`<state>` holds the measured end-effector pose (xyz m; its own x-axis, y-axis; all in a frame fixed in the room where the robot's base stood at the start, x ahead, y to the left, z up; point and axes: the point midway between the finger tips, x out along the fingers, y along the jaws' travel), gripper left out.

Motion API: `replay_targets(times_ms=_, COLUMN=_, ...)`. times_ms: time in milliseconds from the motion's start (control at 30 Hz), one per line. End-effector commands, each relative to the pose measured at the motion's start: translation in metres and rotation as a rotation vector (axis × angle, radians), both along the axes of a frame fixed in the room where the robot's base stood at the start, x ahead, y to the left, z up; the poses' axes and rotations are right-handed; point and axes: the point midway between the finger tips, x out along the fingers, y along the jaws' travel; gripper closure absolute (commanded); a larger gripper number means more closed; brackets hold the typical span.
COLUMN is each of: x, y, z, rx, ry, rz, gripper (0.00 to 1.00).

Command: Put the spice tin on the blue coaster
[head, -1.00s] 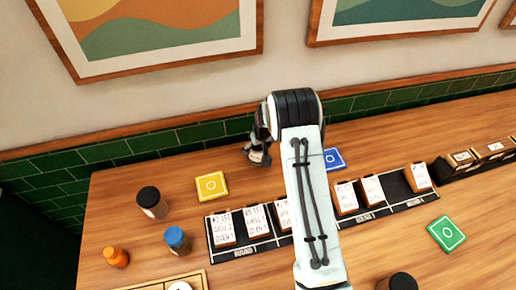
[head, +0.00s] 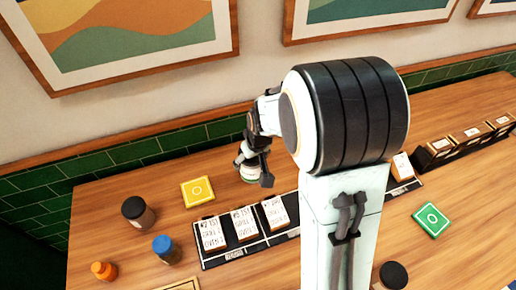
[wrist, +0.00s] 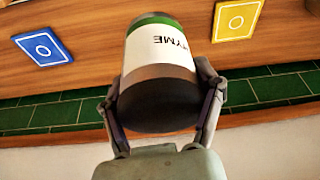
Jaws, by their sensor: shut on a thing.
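The spice tin (wrist: 160,50) is white with a green band, a dark end and lettering that reads THYME. My gripper (wrist: 162,92) is shut on it, one finger on each side of its dark end. In the head view my gripper (head: 254,166) holds the tin (head: 248,174) near the back of the table, right of the yellow coaster. The blue coaster (wrist: 43,48) lies flat and bare on the table at the left of the wrist view, apart from the tin. My arm hides it in the head view.
The yellow coaster (head: 197,192) and green coaster (head: 432,220) lie bare. A black rack of cards (head: 240,252) crosses the table in front of the tin. Jars with black (head: 138,206), blue (head: 165,245) and orange (head: 103,269) tops stand at left. A green-tiled wall (head: 110,160) runs behind.

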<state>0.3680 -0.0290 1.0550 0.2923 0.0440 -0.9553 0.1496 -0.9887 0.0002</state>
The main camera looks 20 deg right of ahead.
Motion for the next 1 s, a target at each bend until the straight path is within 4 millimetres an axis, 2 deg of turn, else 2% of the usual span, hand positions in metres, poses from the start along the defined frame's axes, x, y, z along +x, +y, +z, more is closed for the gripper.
replay_targets(times_ms=167, x=-0.008, y=0.000, z=0.003, rx=0.007, ry=0.012, rz=-0.026, gripper=0.74)
replay_targets(times_ms=267, x=-0.010, y=-0.017, z=0.006, rx=0.011, ry=0.019, rz=-0.101, gripper=0.74)
replay_targets(times_ms=433, x=-0.019, y=-0.072, z=0.013, rx=0.012, ry=0.014, rz=-0.279, gripper=0.74)
replay_targets(times_ms=600, x=-0.039, y=-0.131, z=0.021, rx=0.007, ry=0.000, rz=-0.455, gripper=0.74)
replay_targets(times_ms=733, x=-0.049, y=-0.156, z=0.022, rx=0.005, ry=-0.006, rz=-0.526, gripper=0.74)
replay_targets(times_ms=867, x=-0.037, y=-0.172, z=0.014, rx=0.004, ry=-0.005, rz=-0.545, gripper=0.75)
replay_targets(times_ms=1000, x=-0.004, y=-0.191, z=-0.004, rx=0.005, ry=-0.004, rz=-0.544, gripper=0.75)
